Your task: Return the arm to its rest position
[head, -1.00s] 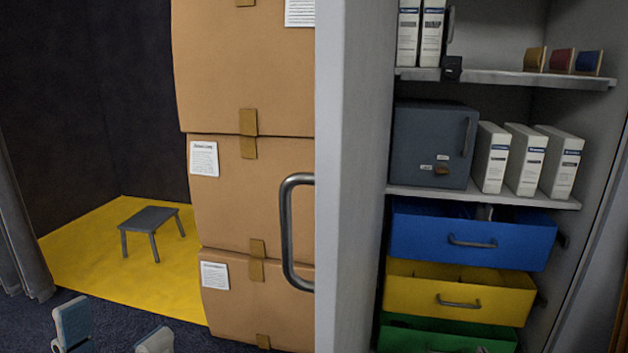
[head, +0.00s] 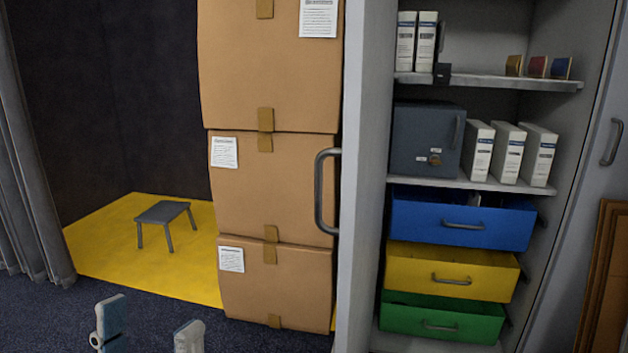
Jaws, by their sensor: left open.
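My left gripper (head: 150,335) shows at the bottom left of the head view. Its two pale blue-grey fingertips stand apart with nothing between them, so it is open and empty. It is in front of the dark blue carpet, apart from the boxes and the cabinet. The rest of my left arm is below the picture edge. My right gripper is not in view.
A stack of cardboard boxes (head: 270,185) stands beside the open cabinet door (head: 365,180) with its handle (head: 322,190). Blue (head: 460,222), yellow (head: 450,272) and green (head: 440,318) drawers are pulled out. A small stool (head: 163,213) stands on a yellow mat (head: 110,250).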

